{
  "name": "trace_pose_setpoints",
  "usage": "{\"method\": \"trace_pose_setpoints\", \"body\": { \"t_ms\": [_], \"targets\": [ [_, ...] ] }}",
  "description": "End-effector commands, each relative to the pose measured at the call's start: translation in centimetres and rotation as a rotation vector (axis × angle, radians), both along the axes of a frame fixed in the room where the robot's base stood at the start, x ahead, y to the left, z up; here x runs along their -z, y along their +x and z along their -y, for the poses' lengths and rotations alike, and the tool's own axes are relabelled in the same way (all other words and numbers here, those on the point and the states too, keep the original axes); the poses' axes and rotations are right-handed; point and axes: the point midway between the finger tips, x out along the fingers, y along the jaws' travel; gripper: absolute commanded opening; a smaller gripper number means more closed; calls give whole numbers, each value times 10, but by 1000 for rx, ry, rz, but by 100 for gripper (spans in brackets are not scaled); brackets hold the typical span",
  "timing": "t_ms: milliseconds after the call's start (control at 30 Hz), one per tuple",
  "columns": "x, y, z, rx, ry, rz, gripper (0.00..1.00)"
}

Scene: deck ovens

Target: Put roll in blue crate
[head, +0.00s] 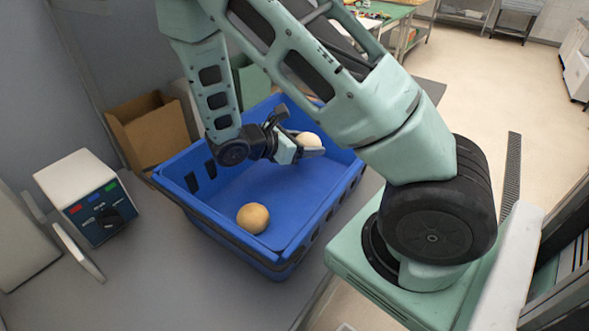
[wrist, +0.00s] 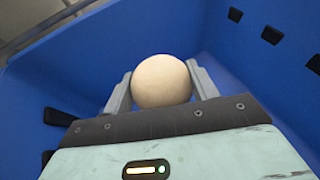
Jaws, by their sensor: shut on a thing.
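The blue crate (head: 225,190) stands on the grey table in the head view. One pale brown roll (head: 252,218) lies on the crate floor near its front. A second, paler roll (head: 309,142) is between the fingers of my gripper (head: 300,150), over the back right part of the crate. In the wrist view my gripper (wrist: 162,88) is shut on this roll (wrist: 161,80), with a finger on each side. Blue crate walls (wrist: 255,50) surround it there. I cannot tell whether the held roll touches the crate floor.
A white control box (head: 88,195) with knobs stands left of the crate. An open cardboard box (head: 148,130) is behind it on the left. A grey wall rises at the left. Open floor (head: 490,95) lies to the right.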

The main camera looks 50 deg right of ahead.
Motion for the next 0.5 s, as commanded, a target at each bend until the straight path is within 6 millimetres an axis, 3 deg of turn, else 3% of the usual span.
{"method": "trace_pose_setpoints", "body": {
  "t_ms": [500],
  "targets": [
    [57,0,0,1,-1,-1,36]
  ]
}}
